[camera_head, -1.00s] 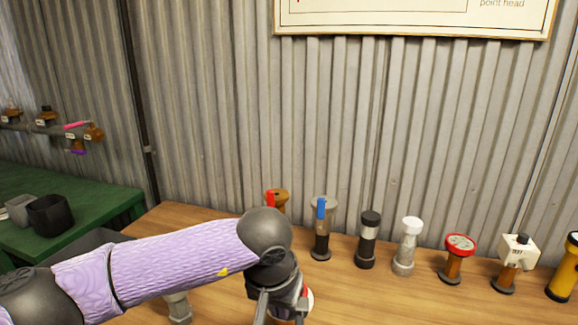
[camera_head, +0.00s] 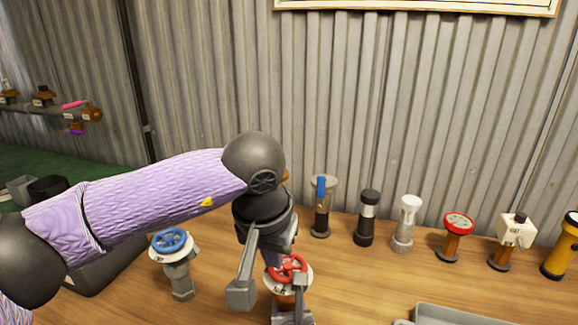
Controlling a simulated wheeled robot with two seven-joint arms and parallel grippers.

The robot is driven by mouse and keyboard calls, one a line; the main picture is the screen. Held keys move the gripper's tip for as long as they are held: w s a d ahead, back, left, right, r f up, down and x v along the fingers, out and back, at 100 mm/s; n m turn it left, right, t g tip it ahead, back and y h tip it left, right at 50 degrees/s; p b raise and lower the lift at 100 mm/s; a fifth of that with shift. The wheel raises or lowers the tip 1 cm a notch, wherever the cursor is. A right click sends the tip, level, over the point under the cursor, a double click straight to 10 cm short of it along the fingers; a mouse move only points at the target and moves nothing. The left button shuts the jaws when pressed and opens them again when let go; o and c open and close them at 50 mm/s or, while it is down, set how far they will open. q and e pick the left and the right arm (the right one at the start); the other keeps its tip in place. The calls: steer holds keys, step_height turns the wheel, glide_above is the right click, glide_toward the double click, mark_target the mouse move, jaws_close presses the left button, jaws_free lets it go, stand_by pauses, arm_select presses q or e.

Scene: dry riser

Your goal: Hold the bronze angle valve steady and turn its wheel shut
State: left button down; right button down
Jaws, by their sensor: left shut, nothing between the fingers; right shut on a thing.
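The bronze angle valve has an orange-brown body (camera_head: 286,301) and a red handwheel (camera_head: 289,269) above a pale round plate. It stands near the bottom middle of the head view. My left gripper (camera_head: 241,296) is shut and empty just left of the wheel, with its wrist above and partly in front of the valve. My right gripper (camera_head: 292,318) shows only in part at the bottom edge, at the valve's lower body, and is shut on it. The valve's foot is hidden.
A grey valve with a blue wheel (camera_head: 178,265) stands to the left. A grey tray (camera_head: 455,314) lies at the front right. Bare wood lies between.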

steer(key=shift+c, duration=0.4)
jaws_free()
